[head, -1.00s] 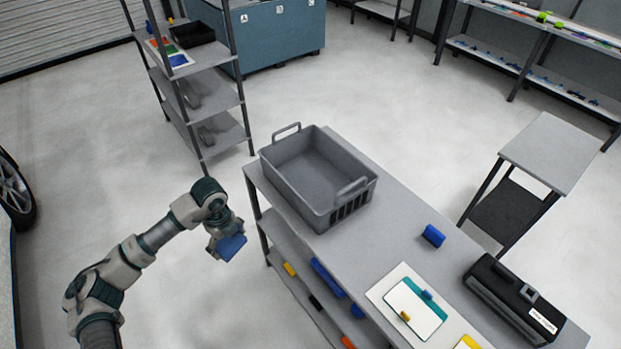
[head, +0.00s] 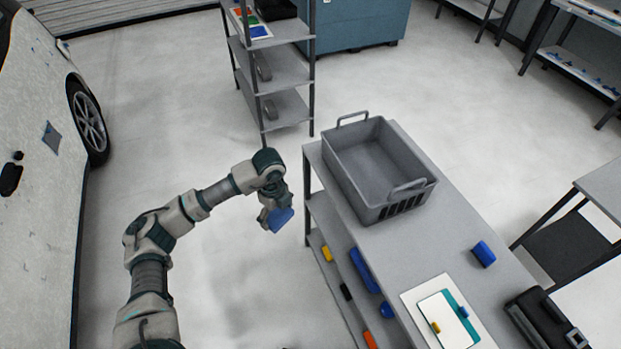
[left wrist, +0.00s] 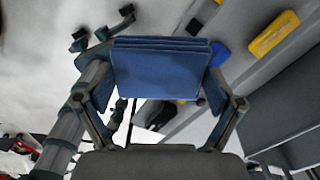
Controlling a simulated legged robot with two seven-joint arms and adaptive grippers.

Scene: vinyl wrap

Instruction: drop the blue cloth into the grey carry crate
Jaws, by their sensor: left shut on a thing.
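The blue cloth (head: 281,218) is a folded flat pad in my left gripper (head: 270,212), to the left of the workbench. In the left wrist view the cloth (left wrist: 160,72) fills the space between the two fingers, and the left gripper (left wrist: 160,88) is shut on it. The grey carry crate (head: 415,199) stands on the far left end of the bench top, open and empty, with a raised handle at each end. The cloth is apart from the crate, to its left and nearer to me. My right gripper is not in view.
The bench top (head: 450,225) also holds a blue block (head: 483,254), a white board with a teal edge (head: 447,315) and a black case (head: 545,318). Small coloured items lie on its lower shelf. A shelf rack (head: 285,72) stands behind, a white car (head: 45,200) at left. Floor between is clear.

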